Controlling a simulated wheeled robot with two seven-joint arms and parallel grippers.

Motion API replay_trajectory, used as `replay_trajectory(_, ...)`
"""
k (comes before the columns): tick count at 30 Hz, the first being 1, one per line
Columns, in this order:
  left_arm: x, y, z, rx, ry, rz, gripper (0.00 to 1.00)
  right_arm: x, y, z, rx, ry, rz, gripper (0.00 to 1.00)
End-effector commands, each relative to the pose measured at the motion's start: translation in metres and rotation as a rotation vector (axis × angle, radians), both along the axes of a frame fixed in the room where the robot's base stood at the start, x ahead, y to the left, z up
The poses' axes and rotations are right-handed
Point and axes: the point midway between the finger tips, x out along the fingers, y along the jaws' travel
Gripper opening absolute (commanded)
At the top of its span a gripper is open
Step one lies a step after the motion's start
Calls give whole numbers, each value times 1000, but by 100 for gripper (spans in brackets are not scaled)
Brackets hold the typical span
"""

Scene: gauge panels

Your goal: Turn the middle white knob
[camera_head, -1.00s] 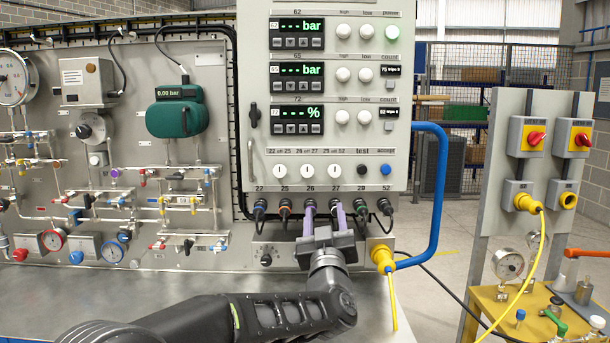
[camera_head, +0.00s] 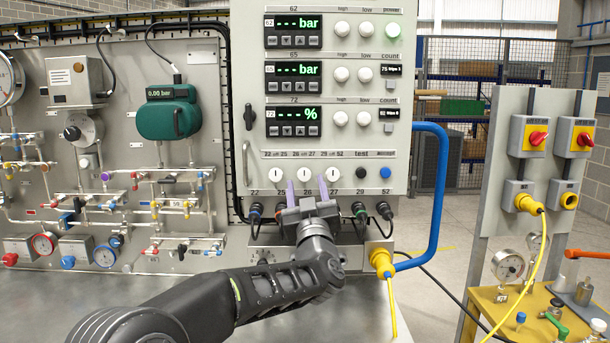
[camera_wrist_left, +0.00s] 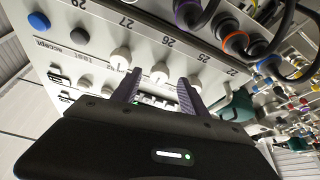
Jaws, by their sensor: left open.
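The middle white knob (camera_head: 304,174) is the centre one of three round white knobs in the lower row of the grey control box. It also shows in the left wrist view (camera_wrist_left: 160,72). The left white knob (camera_head: 276,174) and the right white knob (camera_head: 333,174) flank it. My left gripper (camera_head: 308,188) is open and empty, fingers pointing up just below the middle knob. In the left wrist view its fingertips (camera_wrist_left: 159,83) lie either side of that knob's line; I cannot see contact. My right gripper is not in view.
A black button (camera_head: 361,173) and a blue button (camera_head: 385,173) sit right of the knobs. Several cable plugs line the box's underside, around my fingers. A blue pipe (camera_head: 441,190) bends along the right side. A yellow plug (camera_head: 381,260) sits at lower right.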

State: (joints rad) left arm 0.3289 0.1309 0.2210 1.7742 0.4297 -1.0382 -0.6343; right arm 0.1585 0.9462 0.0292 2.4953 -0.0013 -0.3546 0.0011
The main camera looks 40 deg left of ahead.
Motion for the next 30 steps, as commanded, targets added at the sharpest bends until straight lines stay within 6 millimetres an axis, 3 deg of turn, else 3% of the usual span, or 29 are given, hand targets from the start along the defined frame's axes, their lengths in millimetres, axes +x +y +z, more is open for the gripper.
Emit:
replay_trajectory(6,18,16,11,-1,1,0,51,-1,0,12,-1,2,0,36)
replay_trajectory(16,21,18,11,0,-1,-1,51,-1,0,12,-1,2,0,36)
replay_trajectory(30,21,18,11,0,-1,-1,13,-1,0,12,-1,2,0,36)
